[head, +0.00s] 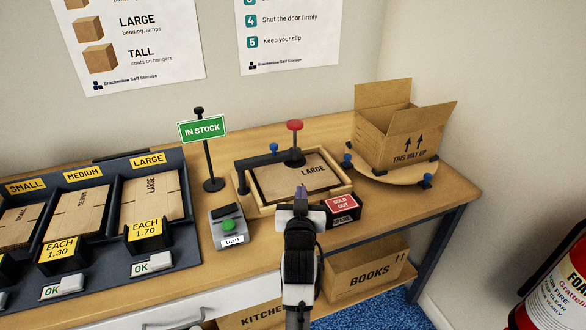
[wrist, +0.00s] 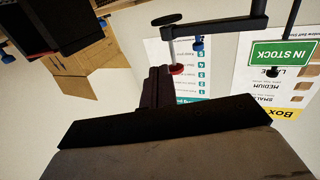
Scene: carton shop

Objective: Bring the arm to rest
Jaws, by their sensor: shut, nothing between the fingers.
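My gripper (head: 301,192) shows in the head view in front of the wooden tray with a flat LARGE carton (head: 285,178). It points up and away, and its fingers are together with nothing between them. In the wrist view my gripper (wrist: 160,72) is dark and seen against the wall and posters, which appear upside down. Whether it touches the tray's front edge cannot be told from the head view.
A black SOLD OUT block (head: 341,208) and a grey box with a green button (head: 231,226) flank my arm. A clamp arm with a red knob (head: 295,126) spans the tray. An open carton (head: 398,140) stands at right. The IN STOCK sign (head: 202,129) stands behind.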

